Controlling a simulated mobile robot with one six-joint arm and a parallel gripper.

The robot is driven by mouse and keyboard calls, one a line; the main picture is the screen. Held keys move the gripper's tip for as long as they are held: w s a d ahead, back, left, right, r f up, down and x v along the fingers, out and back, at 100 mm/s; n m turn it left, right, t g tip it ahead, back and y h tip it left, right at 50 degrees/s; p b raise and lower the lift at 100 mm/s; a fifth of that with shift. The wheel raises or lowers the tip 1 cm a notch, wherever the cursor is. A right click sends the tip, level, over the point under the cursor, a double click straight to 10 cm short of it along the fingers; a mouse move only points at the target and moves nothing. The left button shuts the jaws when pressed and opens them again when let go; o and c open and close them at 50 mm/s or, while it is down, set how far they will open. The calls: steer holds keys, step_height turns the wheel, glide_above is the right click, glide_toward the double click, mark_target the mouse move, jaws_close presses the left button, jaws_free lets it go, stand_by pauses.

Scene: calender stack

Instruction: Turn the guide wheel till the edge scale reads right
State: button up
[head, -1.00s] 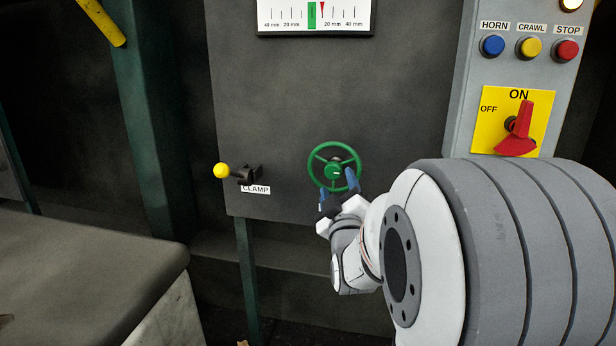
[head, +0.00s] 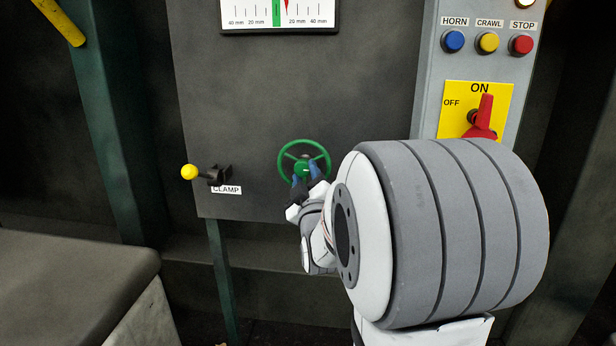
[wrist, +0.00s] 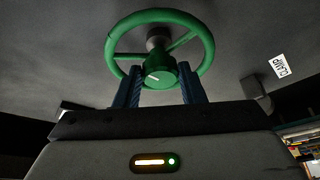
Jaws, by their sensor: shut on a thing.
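The green guide wheel (head: 304,143) is mounted on the dark panel, and the wrist view shows its rim, spokes and hub (wrist: 160,76) with a white mark. My gripper (head: 306,178) is at the wheel's lower half in the head view. In the wrist view its blue fingers (wrist: 162,82) stand either side of the hub, shut on the wheel. The edge scale (head: 250,14) is at the top of the head view, its upper part cut off. The red pointer (head: 286,3) stands just right of the green band (head: 277,13).
A yellow-knobbed clamp lever (head: 190,172) sticks out left of the wheel. A grey control box (head: 430,90) at right carries blue, yellow and red buttons and a red switch (head: 484,115) at ON. A dark bench-like surface (head: 75,285) is at lower left.

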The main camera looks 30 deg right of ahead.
steer(key=shift+d, duration=0.15)
steer(key=shift+c, duration=0.9)
steer(key=shift+f+m+b, duration=0.15)
steer(key=shift+m+b, duration=0.15)
steer(key=shift+b, duration=0.3)
